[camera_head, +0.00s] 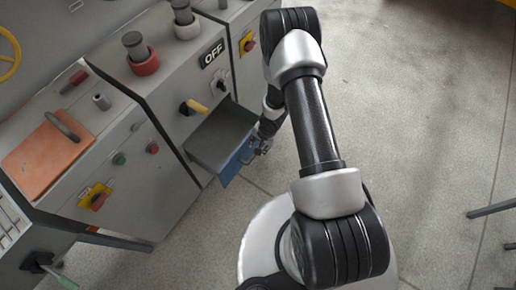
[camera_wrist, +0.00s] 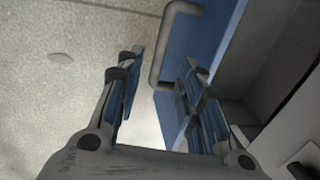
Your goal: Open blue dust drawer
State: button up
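The blue dust drawer (camera_head: 238,160) is pulled out from the lower part of the grey machine, and its grey inside shows from above. In the wrist view its blue front (camera_wrist: 230,25) is at the upper right, with a grey bar handle (camera_wrist: 157,62) on it. My gripper (camera_head: 262,146) is at the drawer's front, on the handle side. In the wrist view my gripper (camera_wrist: 162,66) has its fingers apart. The handle bar appears between and just beyond the fingertips, and the right finger overlaps the blue front. I cannot tell whether either finger touches.
An orange lid (camera_head: 48,155) lies on the left. Open concrete floor (camera_head: 420,120) spreads to the right.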

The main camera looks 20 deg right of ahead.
jog(key=shift+s+d+r, duration=0.15)
jog(key=shift+s+r, duration=0.05)
jog(key=shift+r, duration=1)
jog(key=shift+s+d+r, duration=0.1)
jog(key=shift+s+r, duration=0.1)
jog(key=shift+r, duration=0.95)
jog(key=w+d+r+n+t+h, duration=0.1)
jog(key=d+r+n+h, duration=0.1)
jog(key=r, duration=1.2)
jog(key=w+d+r+n+t+h, duration=0.1)
jog(key=d+r+n, duration=0.15)
jog(key=r, duration=1.15)
jog(key=s+a+r+n+y, duration=0.1)
jog(key=s+a+r+n, duration=0.2)
jog(key=s+r, duration=0.6)
jog(key=s+a+r+n, duration=0.3)
jog(key=s+a+r, duration=0.2)
jog(key=s, duration=0.8)
notch_tip(320, 180, up, 4)
jog(key=shift+s+a+f+t+y, duration=0.15)
jog(key=shift+s+a+t+y, duration=0.2)
jog(key=shift+a+t+y, duration=0.05)
